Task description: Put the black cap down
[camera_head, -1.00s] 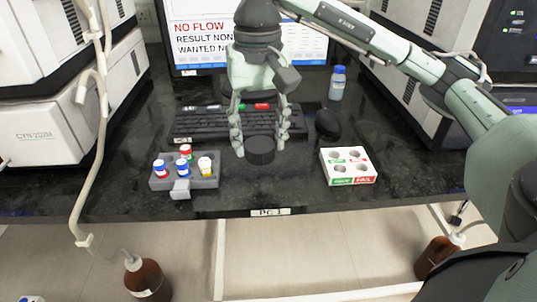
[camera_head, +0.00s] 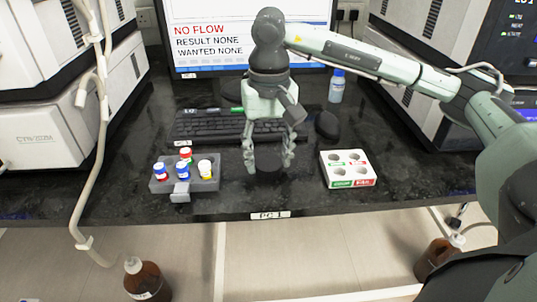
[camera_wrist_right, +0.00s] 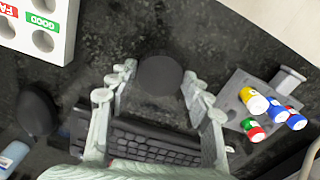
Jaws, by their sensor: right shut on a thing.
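The black cap (camera_head: 269,158) is a dark round disc between the fingers of my right gripper (camera_head: 268,166), low over the black bench in front of the keyboard. In the right wrist view the cap (camera_wrist_right: 160,76) shows as a dark disc between the fingertips of the right gripper (camera_wrist_right: 158,88). The right gripper is shut on the cap. Dark cap on dark bench makes it hard to tell whether the cap touches the surface. My left gripper is not in view.
A grey rack (camera_head: 207,185) with several colour-capped vials stands left of the gripper. A white holder (camera_head: 350,183) with GOOD and FAIL labels stands right. The keyboard (camera_head: 205,130) and mouse (camera_head: 327,124) lie behind. The bench's front edge is close; bench between rack and holder is clear.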

